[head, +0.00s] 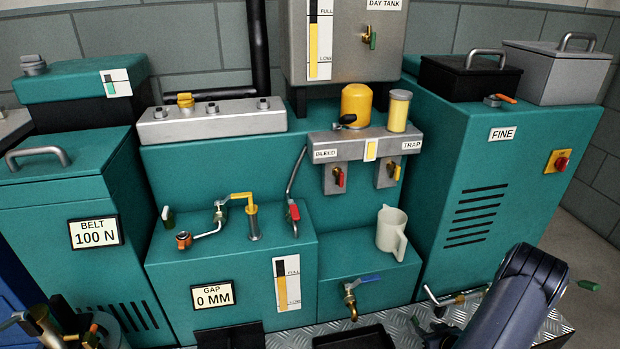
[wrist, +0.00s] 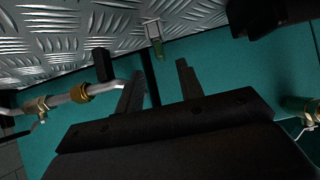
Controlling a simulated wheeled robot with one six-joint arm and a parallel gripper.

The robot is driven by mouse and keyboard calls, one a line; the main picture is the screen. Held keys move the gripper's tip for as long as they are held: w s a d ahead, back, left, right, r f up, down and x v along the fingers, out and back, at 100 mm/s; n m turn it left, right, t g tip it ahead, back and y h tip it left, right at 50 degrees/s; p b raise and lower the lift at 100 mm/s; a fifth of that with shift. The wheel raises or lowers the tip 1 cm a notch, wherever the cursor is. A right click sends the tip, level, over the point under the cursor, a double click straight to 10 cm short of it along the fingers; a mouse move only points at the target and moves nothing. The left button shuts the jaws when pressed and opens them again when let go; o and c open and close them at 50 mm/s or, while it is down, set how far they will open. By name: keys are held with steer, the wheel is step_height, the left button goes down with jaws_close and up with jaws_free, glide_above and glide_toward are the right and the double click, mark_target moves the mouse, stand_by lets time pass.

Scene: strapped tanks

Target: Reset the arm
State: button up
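My gripper (wrist: 159,72) shows in the wrist view, its two dark fingers spread apart with a gap between them. It is open and I see nothing held. A small metal fitting with a green end (wrist: 156,38) lies beyond the gap, apart from the fingertips as far as I can tell. My dark blue arm reaches in at the lower right of the head view. The gripper's fingers cannot be made out there.
A pipe with brass fittings (wrist: 75,94) runs close left of the fingers, a green-and-brass valve (wrist: 298,106) at right. In the head view, a teal FINE cabinet (head: 460,245) stands behind my arm. A cream jug (head: 391,232) stands on a ledge above a blue-handled tap (head: 351,290).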

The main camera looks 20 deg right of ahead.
mark_target(417, 320)
steer(key=b+x, duration=0.1)
steer(key=x, duration=0.4)
steer(key=shift+w, duration=0.35)
steer(key=shift+r, duration=0.2)
steer(key=shift+f, duration=0.15)
